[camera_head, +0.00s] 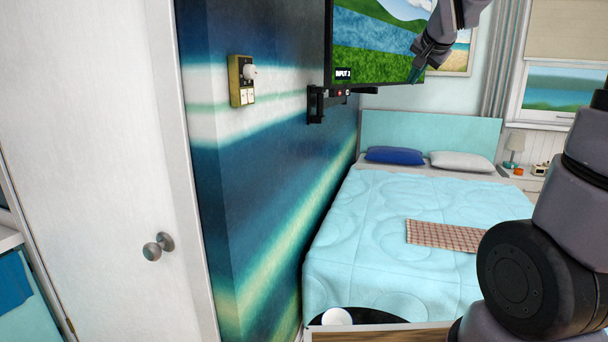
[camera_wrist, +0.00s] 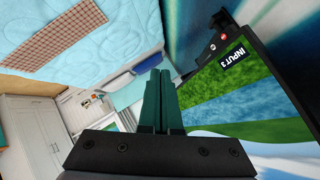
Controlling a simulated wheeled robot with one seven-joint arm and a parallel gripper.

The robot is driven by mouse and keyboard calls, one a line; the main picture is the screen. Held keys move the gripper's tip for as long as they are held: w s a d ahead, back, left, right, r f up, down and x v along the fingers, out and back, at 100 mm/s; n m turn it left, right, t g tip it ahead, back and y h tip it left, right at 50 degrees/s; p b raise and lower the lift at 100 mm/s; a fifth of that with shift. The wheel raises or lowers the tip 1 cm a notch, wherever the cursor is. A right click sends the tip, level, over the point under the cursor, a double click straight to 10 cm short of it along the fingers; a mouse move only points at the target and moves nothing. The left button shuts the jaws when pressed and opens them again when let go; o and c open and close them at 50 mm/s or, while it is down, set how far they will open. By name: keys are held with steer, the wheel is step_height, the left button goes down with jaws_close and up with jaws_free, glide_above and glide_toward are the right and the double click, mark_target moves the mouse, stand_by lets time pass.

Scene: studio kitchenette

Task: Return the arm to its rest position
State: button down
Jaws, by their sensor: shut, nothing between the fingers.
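My gripper (camera_head: 413,74) is raised high at the upper right of the head view, in front of the TV screen's right edge as seen there. In the wrist view my gripper (camera_wrist: 159,74) shows two green fingers side by side, shut with nothing between them. My arm runs down the right side of the head view; its middle part is out of frame above. No object is held.
A wall-mounted TV (camera_head: 375,45) hangs on the blue wall, close to my gripper in the picture; it fills the right of the wrist view (camera_wrist: 240,95). A bed (camera_head: 370,225) stands below. A white door (camera_head: 100,180) is at left.

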steer(key=s+a+f+n+g+y, duration=0.1)
steer(key=s+a+f+n, duration=0.1)
steer(key=s, duration=1.1)
steer(key=s+a+f+n+g+y, duration=0.1)
steer(key=s+f, duration=0.3)
steer(key=s, duration=1)
steer(key=shift+s+a+f+n+g, duration=0.15)
steer(key=shift+s+a+n+g, duration=0.1)
steer(key=shift+a+n+g, duration=0.55)
